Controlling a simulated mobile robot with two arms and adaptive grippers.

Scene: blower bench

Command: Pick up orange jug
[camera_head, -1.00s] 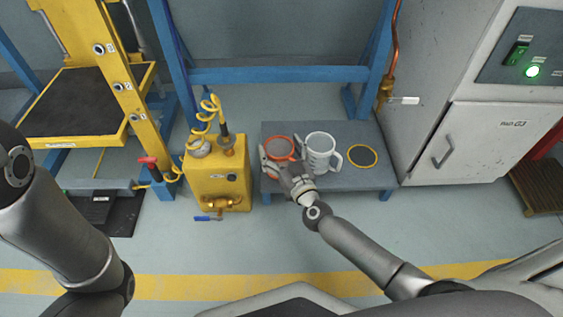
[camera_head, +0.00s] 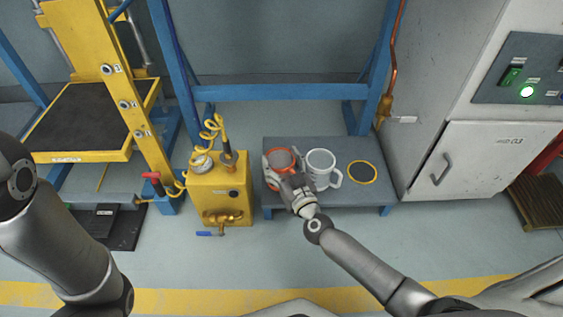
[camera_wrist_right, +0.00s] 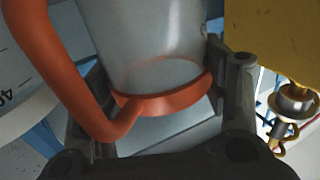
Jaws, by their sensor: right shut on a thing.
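The orange jug (camera_head: 281,157) stands at the left end of the low grey bench, partly hidden by my right gripper. In the right wrist view it shows as a clear grey body with an orange band (camera_wrist_right: 165,100) and an orange handle (camera_wrist_right: 62,70). My right gripper (camera_head: 279,164) is shut on the jug, with a finger on either side of it. Its fingers also show in the right wrist view (camera_wrist_right: 160,105). My left arm comes in at the left edge of the head view, but its gripper is out of the frame.
A white jug (camera_head: 320,168) stands just right of the orange one. A yellow tank (camera_head: 219,195) with a coiled hose stands close left. A grey cabinet (camera_head: 470,165) stands right. The front floor is clear.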

